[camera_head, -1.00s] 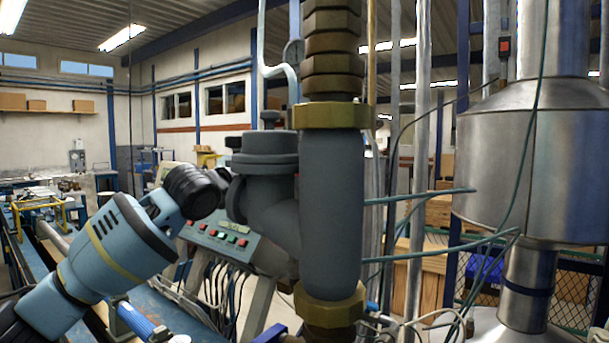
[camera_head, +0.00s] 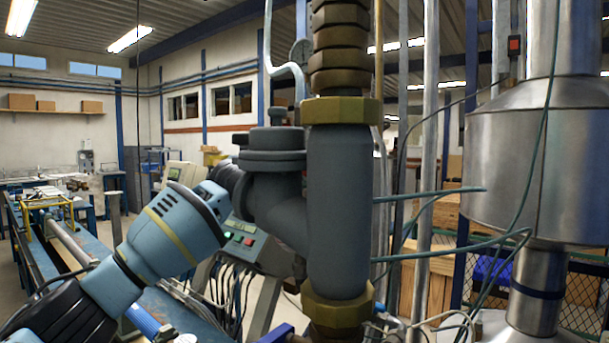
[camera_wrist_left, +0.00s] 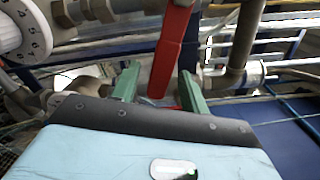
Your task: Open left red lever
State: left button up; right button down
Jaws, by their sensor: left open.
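The red lever (camera_wrist_left: 173,48) shows in the left wrist view, hanging from the top edge down to the middle. My left gripper (camera_wrist_left: 158,88) is open, with one green finger on each side of the lever's lower end in the picture. I cannot tell how deep the lever sits between the fingers or whether they touch it. In the head view my left arm comes in from the left, and its gripper is hidden behind the grey valve body (camera_head: 337,200). The red lever does not show there. My right gripper is in neither view.
A control panel (camera_head: 240,240) with lit buttons stands behind my left arm. Green hoses (camera_head: 440,250) stick out right of the valve body, near a large metal vessel (camera_head: 500,180). In the left wrist view, pipes (camera_wrist_left: 110,10) and a round white dial (camera_wrist_left: 22,32) lie close by.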

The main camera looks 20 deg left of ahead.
pick_arm(q)
grip_shut()
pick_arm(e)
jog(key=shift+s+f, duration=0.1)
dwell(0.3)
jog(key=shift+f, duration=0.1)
